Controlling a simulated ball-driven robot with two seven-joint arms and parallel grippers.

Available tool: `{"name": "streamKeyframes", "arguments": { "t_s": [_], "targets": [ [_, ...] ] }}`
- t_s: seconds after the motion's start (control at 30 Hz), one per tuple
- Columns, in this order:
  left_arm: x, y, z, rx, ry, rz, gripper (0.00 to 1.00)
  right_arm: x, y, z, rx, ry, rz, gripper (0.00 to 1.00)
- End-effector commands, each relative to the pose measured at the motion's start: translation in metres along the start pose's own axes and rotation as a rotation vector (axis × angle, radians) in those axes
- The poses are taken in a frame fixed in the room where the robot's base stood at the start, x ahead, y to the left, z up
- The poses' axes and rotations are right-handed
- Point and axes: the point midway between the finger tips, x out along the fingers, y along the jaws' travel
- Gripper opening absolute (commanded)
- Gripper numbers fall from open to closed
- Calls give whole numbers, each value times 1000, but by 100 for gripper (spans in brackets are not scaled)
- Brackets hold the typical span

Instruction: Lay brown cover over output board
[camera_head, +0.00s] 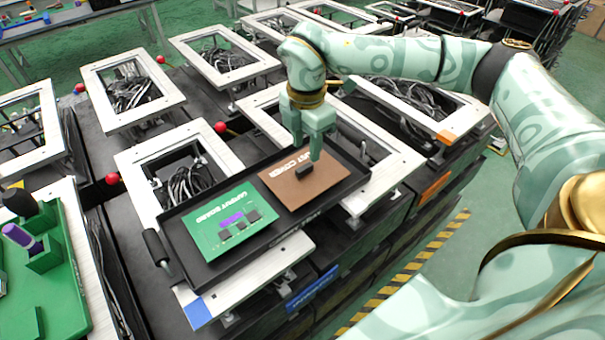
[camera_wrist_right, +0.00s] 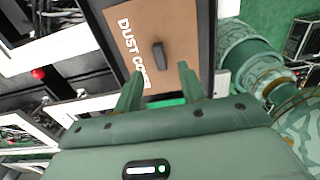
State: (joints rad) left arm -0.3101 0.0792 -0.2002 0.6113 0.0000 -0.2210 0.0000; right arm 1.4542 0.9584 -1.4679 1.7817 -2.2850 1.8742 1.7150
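The brown cover (camera_head: 309,183), lettered as a dust cover, lies flat in the right part of a black tray (camera_head: 187,258). A small dark handle (camera_head: 305,171) stands up from it. The green output board (camera_head: 230,220), with a purple strip and several dark parts, lies uncovered beside it in the left part. My right gripper (camera_head: 308,148) is open and empty, pointing down just above the cover. In the right wrist view (camera_wrist_right: 160,90) the handle (camera_wrist_right: 159,56) shows beyond the gap between the fingers, apart from both. My left gripper is not in view.
The tray rests across white frames (camera_head: 130,165) with cables below. Red balls (camera_head: 112,178) sit at frame edges. A green fixture (camera_head: 45,250) with a purple cylinder stands at the left. Open green floor (camera_head: 445,265) with a striped line lies at the right.

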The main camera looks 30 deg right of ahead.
Motion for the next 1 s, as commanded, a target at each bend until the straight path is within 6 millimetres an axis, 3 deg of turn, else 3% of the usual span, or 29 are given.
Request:
{"name": "streamKeyframes", "arguments": {
  "t_s": [0.17, 0.43, 0.73, 0.87, 1.0],
  "targets": [
    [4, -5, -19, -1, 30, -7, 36, 15, 0, 0, 0, 1, 0, 40],
    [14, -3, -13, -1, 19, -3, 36, 56, 3, 3, -1, 1, -1, 40],
    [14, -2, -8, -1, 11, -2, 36, 61, 3, 3, 0, 1, 1, 40],
    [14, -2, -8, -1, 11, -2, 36, 61, 3, 3, -1, 1, 1, 4],
    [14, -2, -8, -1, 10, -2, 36, 61, 3, 3, -1, 1, 1, 0]
  ]
}}
